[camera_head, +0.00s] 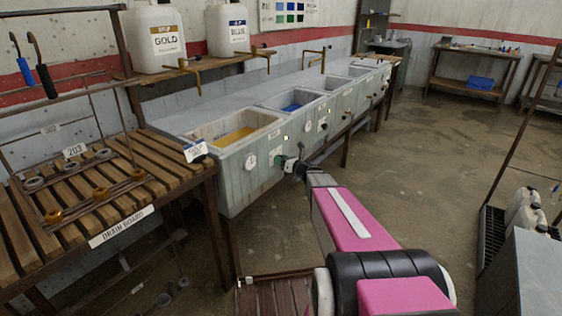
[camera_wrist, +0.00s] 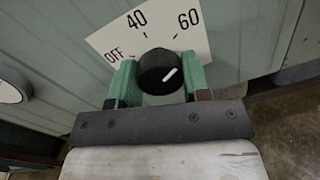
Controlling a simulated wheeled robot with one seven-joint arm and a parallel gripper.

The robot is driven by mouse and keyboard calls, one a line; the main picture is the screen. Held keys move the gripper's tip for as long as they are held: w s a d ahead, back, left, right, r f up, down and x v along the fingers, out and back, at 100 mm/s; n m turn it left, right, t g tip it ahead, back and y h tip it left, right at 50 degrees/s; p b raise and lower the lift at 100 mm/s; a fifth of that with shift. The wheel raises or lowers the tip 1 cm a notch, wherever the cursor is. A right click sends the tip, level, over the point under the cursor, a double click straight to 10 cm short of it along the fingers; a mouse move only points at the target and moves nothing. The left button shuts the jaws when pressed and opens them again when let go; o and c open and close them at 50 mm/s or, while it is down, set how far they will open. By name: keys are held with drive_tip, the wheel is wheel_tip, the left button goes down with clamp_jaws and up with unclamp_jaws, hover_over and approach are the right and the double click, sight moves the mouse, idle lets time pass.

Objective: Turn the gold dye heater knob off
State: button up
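The heater knob (camera_wrist: 160,72) is round and black with a white pointer line. It sits on a white dial plate (camera_wrist: 186,22) marked OFF, 40 and 60. The pointer slants to the upper right, toward the 60 side and away from OFF. My gripper (camera_wrist: 159,78) has green fingers on the left and right of the knob, which fills the gap between them; the fingers appear shut on it. In the head view, my gripper (camera_head: 286,164) is at the front of the gold dye vat (camera_head: 207,127), which holds yellow liquid; the knob is hidden there.
A round white gauge (camera_head: 251,161) is left of my gripper. A blue-dye vat (camera_head: 265,101) and other vats continue along the row. A wooden drain board (camera_head: 150,160) stands at the left. Open floor (camera_head: 420,165) lies to the right.

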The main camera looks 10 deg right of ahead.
drive_tip(key=shift+n, duration=0.3)
drive_tip(key=n, duration=0.7)
drive_tip(key=shift+w+y, duration=0.1)
drive_tip(key=shift+y, duration=0.2)
drive_tip(key=n, duration=0.7)
drive_tip(key=shift+d+n+y, duration=0.1)
drive_tip(key=shift+n+y, duration=0.2)
drive_tip(key=shift+n, duration=0.1)
drive_tip(key=n, duration=0.4)
drive_tip(key=shift+n, duration=0.4)
drive_tip(key=shift+n+g+y, duration=0.3)
drive_tip(key=shift+n+g, duration=0.2)
drive_tip(key=shift+n, duration=1.9)
drive_tip(key=o, duration=0.9)
